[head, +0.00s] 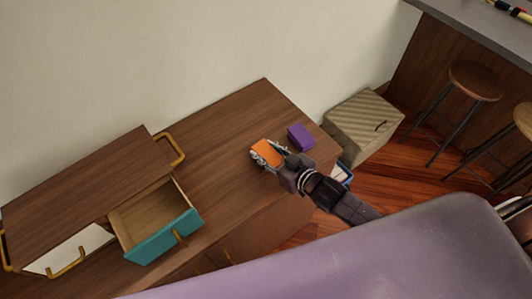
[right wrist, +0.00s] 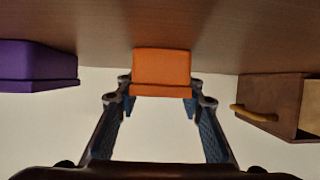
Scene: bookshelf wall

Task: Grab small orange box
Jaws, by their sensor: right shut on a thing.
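The small orange box (head: 267,152) is on the brown cabinet top, toward its right end. My right gripper (head: 268,155) is at the box, with its fingers on either side of it and shut on it. In the right wrist view the orange box (right wrist: 161,70) is between the fingertips of my right gripper (right wrist: 160,98), against the wooden surface. My left gripper is in neither view.
A purple box (head: 301,137) stands right of the orange box. The wooden cabinet top (head: 225,130) is otherwise clear there. A small drawer unit (head: 90,200) is at left, its teal drawer (head: 165,236) pulled open. A striped box (head: 362,126) and stools (head: 475,82) stand at right.

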